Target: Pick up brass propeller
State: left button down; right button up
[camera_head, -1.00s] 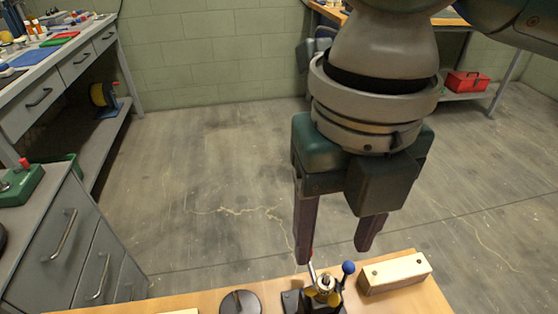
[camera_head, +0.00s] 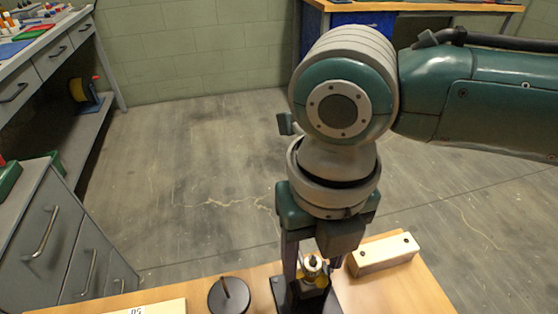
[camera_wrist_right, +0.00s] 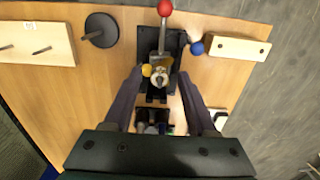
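The brass propeller (camera_head: 321,281) appears as a small yellow-gold part with a pale metal hub, in a dark fixture (camera_head: 279,291) at the table's front. It also shows in the right wrist view (camera_wrist_right: 147,71), and the fixture there has a lever with a red knob (camera_wrist_right: 165,8) and a blue knob (camera_wrist_right: 197,48). My right gripper (camera_head: 313,274) points down over the fixture, open. In the right wrist view its fingertips (camera_wrist_right: 161,77) lie on either side of the hub. Contact cannot be told. The fingers partly hide the propeller in the head view. My left gripper is out of view.
A wooden block with holes (camera_head: 383,254) stands right of the fixture. A dark disc with a peg (camera_head: 229,296) and a pale labelled board (camera_head: 150,308) lie left. Dark bins with small parts (camera_wrist_right: 154,120) sit close by. Grey drawers (camera_head: 45,240) stand at the left.

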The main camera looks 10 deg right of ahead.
jog(key=c, duration=0.4)
grip_shut()
jog(key=shift+r, duration=0.1)
notch_tip(320, 180, up, 20)
jog(key=p, duration=0.3)
dwell(0.5)
